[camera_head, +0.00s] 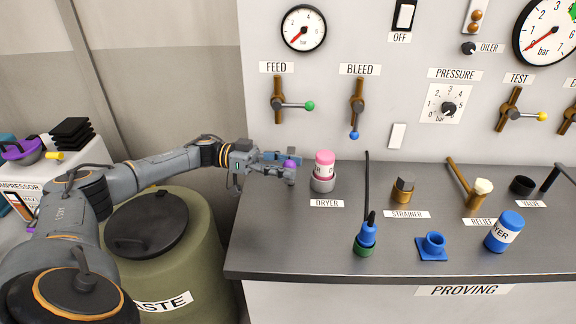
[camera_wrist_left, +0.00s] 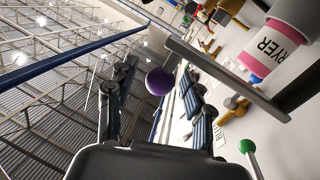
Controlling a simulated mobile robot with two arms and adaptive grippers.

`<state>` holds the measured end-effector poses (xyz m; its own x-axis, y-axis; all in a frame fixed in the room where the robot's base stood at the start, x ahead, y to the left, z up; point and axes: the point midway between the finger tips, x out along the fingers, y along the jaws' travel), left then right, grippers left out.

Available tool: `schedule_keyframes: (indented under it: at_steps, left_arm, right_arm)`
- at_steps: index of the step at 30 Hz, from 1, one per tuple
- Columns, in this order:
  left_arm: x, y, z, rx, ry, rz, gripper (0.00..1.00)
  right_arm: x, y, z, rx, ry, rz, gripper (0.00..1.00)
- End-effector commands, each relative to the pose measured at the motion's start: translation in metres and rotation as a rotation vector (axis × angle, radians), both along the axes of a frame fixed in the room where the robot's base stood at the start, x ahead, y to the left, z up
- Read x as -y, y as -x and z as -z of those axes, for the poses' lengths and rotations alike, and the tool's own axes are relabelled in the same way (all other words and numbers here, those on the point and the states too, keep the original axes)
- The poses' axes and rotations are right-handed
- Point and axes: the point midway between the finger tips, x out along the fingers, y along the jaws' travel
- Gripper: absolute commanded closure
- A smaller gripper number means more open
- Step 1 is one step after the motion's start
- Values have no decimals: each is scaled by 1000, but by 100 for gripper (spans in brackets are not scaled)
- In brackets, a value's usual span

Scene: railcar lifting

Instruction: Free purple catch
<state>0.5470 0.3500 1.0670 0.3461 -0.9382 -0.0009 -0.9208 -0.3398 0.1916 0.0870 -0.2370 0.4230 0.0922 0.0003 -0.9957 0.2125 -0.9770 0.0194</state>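In the left wrist view the ball (camera_wrist_left: 160,81) sits between the two fingers, with gaps visible on both sides. My left gripper (camera_wrist_left: 158,92) looks open around it. The rest of the catch is hard to make out. The pink-banded dryer (camera_wrist_left: 272,52) is at the upper right there. My right gripper is not in view.
The bench (camera_head: 300,240) holds a strainer (camera_head: 403,190), a blue dryer canister (camera_head: 504,232), a blue socket (camera_head: 432,246) and a blue-green fitting (camera_head: 365,240). The green-knobbed feed lever (camera_head: 290,104) is on the panel above. A waste bin (camera_head: 185,240) stands left of the bench.

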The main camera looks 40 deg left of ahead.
Motion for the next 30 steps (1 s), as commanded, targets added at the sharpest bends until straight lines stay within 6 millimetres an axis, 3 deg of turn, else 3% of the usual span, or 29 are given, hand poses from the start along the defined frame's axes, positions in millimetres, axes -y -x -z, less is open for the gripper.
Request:
schedule_keyframes:
  at_steps: [7,11,24,30]
  left_arm:
    - [0,0,0,0,1,0,48]
    - [-11,4,1,-1,0,-3,48]
    - [-94,34,0,0,0,-4,48]
    - [-111,40,0,0,1,-2,48]
  right_arm:
    - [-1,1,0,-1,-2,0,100]
    - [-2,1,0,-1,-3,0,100]
    - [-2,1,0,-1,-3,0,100]
    - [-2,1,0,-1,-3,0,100]
